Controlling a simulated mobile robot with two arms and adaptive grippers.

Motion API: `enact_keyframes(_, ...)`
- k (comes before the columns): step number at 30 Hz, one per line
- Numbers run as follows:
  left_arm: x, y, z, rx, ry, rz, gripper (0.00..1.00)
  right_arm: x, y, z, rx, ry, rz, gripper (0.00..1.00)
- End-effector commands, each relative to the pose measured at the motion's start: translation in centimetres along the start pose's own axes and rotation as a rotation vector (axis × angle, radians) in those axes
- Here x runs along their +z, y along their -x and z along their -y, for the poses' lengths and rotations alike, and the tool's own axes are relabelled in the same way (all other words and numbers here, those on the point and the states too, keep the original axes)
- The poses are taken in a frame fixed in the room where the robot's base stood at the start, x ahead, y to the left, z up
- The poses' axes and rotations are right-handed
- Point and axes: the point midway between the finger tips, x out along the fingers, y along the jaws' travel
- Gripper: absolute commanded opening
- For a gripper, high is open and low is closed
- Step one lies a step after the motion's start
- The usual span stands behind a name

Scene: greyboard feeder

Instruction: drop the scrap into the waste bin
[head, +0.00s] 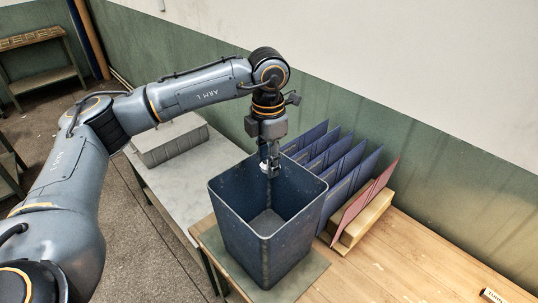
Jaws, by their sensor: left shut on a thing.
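The waste bin (291,239) is a dark blue-grey open square bin standing on a green mat on the wooden table. The part of its floor that I can see looks empty. My left gripper (268,172) points down over the back part of the bin's opening, with its fingertips near rim height. It is shut on the scrap (265,167), a small pale piece that shows only partly between the fingers. My right gripper is not in the picture.
Blue folders (345,185) and reddish folders (362,208) stand in a wooden rack (366,222) right of the bin. A grey ribbed block (170,146) lies on a pale table (182,186) to the left.

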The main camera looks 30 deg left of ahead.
Motion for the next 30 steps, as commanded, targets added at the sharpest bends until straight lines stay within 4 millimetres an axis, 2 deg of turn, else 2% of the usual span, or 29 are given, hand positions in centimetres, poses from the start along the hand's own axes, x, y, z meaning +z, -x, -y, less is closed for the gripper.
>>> enact_keyframes(1,-0.1,-1.1,0.0,0.0,0.0,-0.002,0.23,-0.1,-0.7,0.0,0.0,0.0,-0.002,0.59)
enact_keyframes(6,0.0,-2.8,0.0,-0.001,0.0,-0.001,0.23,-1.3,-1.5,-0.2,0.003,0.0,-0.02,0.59)
enact_keyframes(11,-0.1,-3.2,0.0,0.0,0.0,-0.001,0.23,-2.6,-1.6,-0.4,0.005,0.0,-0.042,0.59)
enact_keyframes(16,-0.1,-3.1,0.0,0.0,0.0,-0.001,0.23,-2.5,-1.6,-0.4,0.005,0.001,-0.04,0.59)
enact_keyframes(18,0.0,-3.1,0.0,0.0,0.0,-0.001,0.42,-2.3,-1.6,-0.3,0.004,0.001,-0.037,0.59)
enact_keyframes(21,0.0,-3.1,0.0,0.0,0.0,-0.001,0.58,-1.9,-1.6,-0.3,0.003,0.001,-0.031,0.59)
enact_keyframes(30,0.0,-3.0,0.0,0.0,0.0,0.0,0.58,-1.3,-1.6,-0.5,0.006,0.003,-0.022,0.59)
